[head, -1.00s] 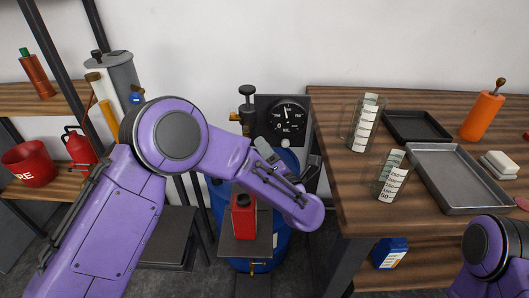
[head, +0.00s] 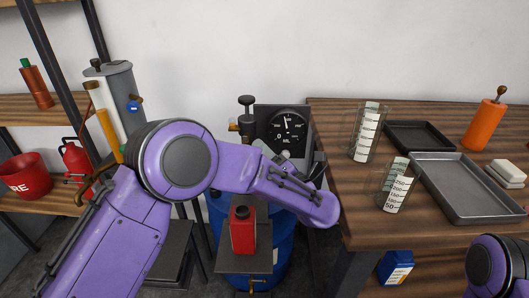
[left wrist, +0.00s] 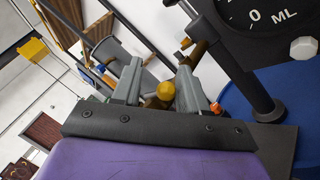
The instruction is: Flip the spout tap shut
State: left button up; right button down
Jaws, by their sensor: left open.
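The spout tap, a brass fitting with a yellow ball end (left wrist: 165,89), shows in the left wrist view beside the dark pump post. In the head view a small brass piece, likely the same fitting (head: 234,125), sits left of the black-knobbed pump (head: 246,112). My left gripper (left wrist: 160,74) is open, with its two grey fingers on either side of the ball end. I cannot tell whether they touch it. In the head view my purple left arm hides most of that gripper. My right gripper is out of view.
A round ML gauge (head: 286,124) stands right beside the pump. A red can (head: 243,236) stands on a plate below, before a blue drum (head: 276,250). The wooden bench (head: 340,190) at right holds measuring beakers and trays (head: 465,190).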

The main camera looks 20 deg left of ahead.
pick_arm(q)
notch_tip(320, 180, up, 2)
jog(key=shift+r, duration=0.15)
jog(key=s+d+r+b, duration=0.1)
jog(key=s+d+r, duration=0.2)
jog(key=s+r, duration=0.6)
jog(key=s, duration=0.4)
jog(key=shift+s+d+r, duration=0.3)
jog(key=shift+d, duration=0.1)
